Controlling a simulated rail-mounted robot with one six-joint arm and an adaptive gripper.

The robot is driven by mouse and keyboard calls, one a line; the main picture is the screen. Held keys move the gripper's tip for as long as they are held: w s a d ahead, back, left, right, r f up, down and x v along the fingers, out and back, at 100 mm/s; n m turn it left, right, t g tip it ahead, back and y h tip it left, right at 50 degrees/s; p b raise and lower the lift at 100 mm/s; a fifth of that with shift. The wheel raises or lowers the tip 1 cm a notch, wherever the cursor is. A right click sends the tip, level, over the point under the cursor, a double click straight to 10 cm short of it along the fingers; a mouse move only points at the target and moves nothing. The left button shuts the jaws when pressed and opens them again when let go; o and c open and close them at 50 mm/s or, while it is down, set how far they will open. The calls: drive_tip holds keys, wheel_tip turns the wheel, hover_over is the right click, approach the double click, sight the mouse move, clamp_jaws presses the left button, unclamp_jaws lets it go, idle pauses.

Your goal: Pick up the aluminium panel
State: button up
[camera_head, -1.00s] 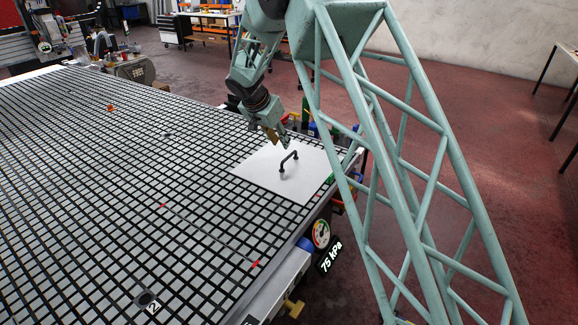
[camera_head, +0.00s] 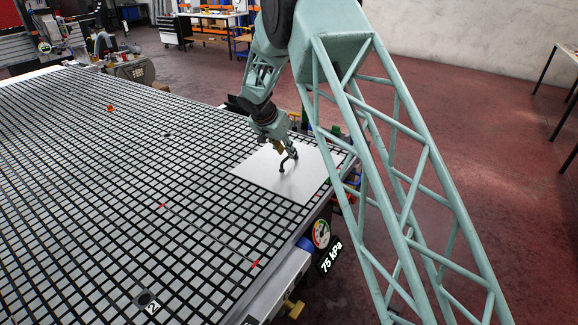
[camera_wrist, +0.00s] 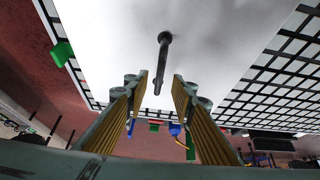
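The aluminium panel (camera_head: 305,188) is a flat pale sheet lying on the grid table, near its right edge. A dark bar handle (camera_head: 283,165) stands on it, partly hidden by my gripper in the head view. My gripper (camera_head: 287,151) is at the far end of this handle. In the wrist view the panel (camera_wrist: 115,35) fills the upper middle. The handle (camera_wrist: 163,50) points down between the two ribbed fingers of my gripper (camera_wrist: 161,75). The fingers stand apart, with a gap on each side of the handle.
The black-and-grey grid table (camera_head: 130,200) is largely bare left of the panel. A gauge (camera_head: 321,233) and a 75 kPa label (camera_head: 331,256) are at its near right edge. Small red marks (camera_head: 255,264) and an orange piece (camera_head: 110,107) lie on the grid.

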sight(289, 160)
drive_tip(key=shift+x, duration=2.65)
clamp_jaws()
drive_tip(key=shift+r, duration=0.1)
